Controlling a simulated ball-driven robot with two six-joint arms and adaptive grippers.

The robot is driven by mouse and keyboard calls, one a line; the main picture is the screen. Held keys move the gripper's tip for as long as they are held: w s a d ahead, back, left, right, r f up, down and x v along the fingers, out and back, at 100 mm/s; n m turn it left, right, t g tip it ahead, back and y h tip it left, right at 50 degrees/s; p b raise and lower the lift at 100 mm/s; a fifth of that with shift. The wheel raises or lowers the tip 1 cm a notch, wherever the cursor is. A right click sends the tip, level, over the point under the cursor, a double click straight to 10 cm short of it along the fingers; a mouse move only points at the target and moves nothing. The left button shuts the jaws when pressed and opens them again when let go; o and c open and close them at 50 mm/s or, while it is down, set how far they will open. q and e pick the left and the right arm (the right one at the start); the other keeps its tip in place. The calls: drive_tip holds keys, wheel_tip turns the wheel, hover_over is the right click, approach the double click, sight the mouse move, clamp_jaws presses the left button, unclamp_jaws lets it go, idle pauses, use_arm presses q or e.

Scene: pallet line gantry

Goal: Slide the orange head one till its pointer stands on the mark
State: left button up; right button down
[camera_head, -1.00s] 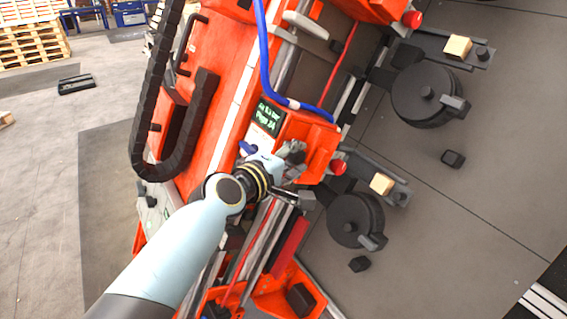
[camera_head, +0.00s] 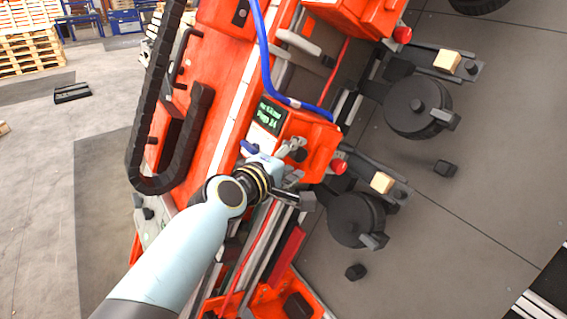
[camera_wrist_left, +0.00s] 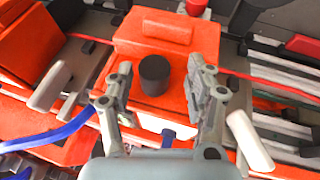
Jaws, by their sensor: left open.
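The orange head (camera_head: 312,143) with a dark screen of green text sits on the slanting gantry beam, mid-picture in the head view. It also shows in the left wrist view (camera_wrist_left: 190,42), with a black round knob (camera_wrist_left: 154,75) on its face. My left gripper (camera_head: 292,153) is at this head. In the left wrist view its two fingers (camera_wrist_left: 160,85) stand apart, one on each side of the knob, with visible gaps. My arm and gripper cover part of the head. I cannot make out the pointer or the mark. My right gripper is not in view.
Another orange head (camera_head: 362,14) sits farther up the beam. A blue hose (camera_head: 264,48) runs down to the near head. A black cable chain (camera_head: 150,110) lies to the left. Black reels (camera_head: 415,105) and wooden blocks (camera_head: 447,60) stick out to the right. Grey floor is open beyond.

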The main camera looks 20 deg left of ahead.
use_arm(q)
drive_tip(key=v, duration=1.1)
drive_tip(key=shift+s, duration=0.25)
